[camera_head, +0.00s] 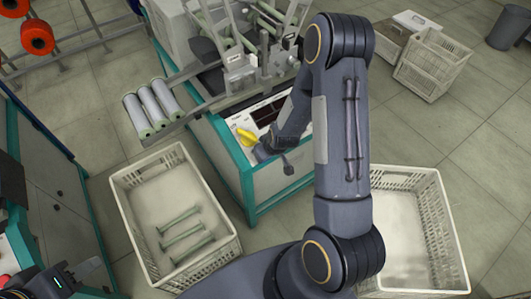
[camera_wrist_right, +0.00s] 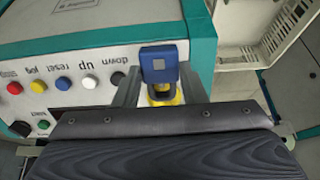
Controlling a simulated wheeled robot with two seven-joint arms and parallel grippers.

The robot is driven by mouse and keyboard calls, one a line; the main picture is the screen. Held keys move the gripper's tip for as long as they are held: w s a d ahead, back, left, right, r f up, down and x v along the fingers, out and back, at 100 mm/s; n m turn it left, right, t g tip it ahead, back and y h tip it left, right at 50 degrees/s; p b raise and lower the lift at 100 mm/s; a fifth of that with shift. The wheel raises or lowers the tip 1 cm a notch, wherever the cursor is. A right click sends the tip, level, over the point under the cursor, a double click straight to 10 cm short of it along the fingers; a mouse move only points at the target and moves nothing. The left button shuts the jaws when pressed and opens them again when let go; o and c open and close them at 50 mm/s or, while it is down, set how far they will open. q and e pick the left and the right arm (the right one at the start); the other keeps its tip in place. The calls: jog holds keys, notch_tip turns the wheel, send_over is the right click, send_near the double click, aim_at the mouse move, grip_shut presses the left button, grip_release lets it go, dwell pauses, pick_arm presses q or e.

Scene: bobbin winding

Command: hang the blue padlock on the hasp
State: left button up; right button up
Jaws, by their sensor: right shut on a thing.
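The blue padlock (camera_wrist_right: 165,64) shows in the right wrist view between the two grey fingers of my right gripper (camera_wrist_right: 162,84), which is shut on it. It is beside the corner of the white button panel. A yellow part (camera_wrist_right: 162,93) shows just below the blue body; I cannot tell whether it belongs to the hasp. In the head view a yellow piece (camera_head: 247,137) shows at the machine corner, beside my right gripper (camera_head: 268,150). The padlock cannot be made out there. My left gripper (camera_head: 60,283) is at the lower left edge, partly cut off; its jaws are unclear.
The teal-edged machine (camera_head: 246,183) carries the panel (camera_wrist_right: 60,62) with coloured buttons. A white crate (camera_head: 120,195) with several green-ended rods stands left of it. Another crate (camera_head: 447,232) stands right, partly behind my arm. Grey rolls (camera_head: 150,108) lie on the machine's left rack.

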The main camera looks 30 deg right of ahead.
jog(key=shift+b+x, duration=0.7)
jog(key=shift+x, duration=0.25)
jog(key=shift+s+f+b, duration=0.25)
jog(key=shift+s+b, duration=0.15)
jog(key=shift+s, duration=0.1)
dwell(0.5)
jog(key=o, duration=1.2)
jog(key=shift+d, duration=0.1)
jog(key=shift+o, duration=0.2)
jog(key=shift+r, duration=0.2)
jog(key=v, duration=0.7)
jog(key=shift+s+r+p, duration=0.15)
jog(key=shift+r+p, duration=0.1)
jog(key=shift+p, duration=0.15)
jog(key=shift+r, duration=0.1)
